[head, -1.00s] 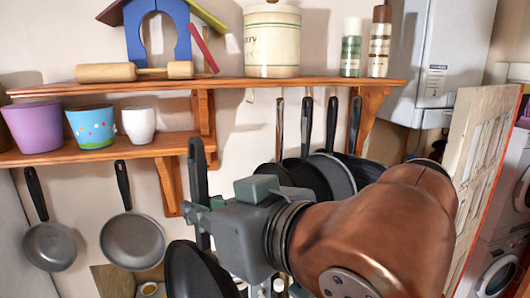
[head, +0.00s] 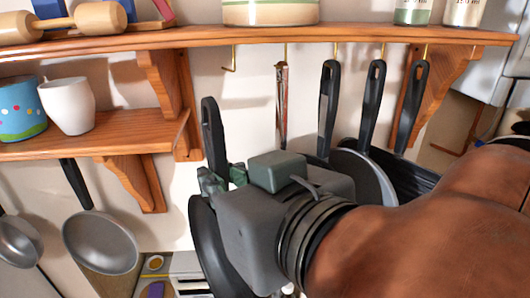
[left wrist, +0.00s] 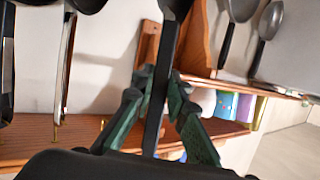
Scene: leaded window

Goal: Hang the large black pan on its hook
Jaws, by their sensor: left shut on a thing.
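My left gripper (head: 222,180) is shut on the handle of the large black pan (head: 207,245). The handle stands upright, its top end free above the fingers, and the pan's dark disc hangs below, partly hidden behind the gripper. In the left wrist view the handle (left wrist: 160,75) runs between the green fingers (left wrist: 160,108). An empty brass hook (head: 230,62) is under the upper shelf, above and slightly right of the handle's tip, with a visible gap between them. My right gripper is not in view.
Several pans hang on hooks to the right, the nearest with a metal-edged handle (head: 282,105). The upper shelf (head: 190,42) runs above. A bracket (head: 180,90) and lower shelf (head: 100,132) stand close left. Grey pans (head: 100,240) hang below it.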

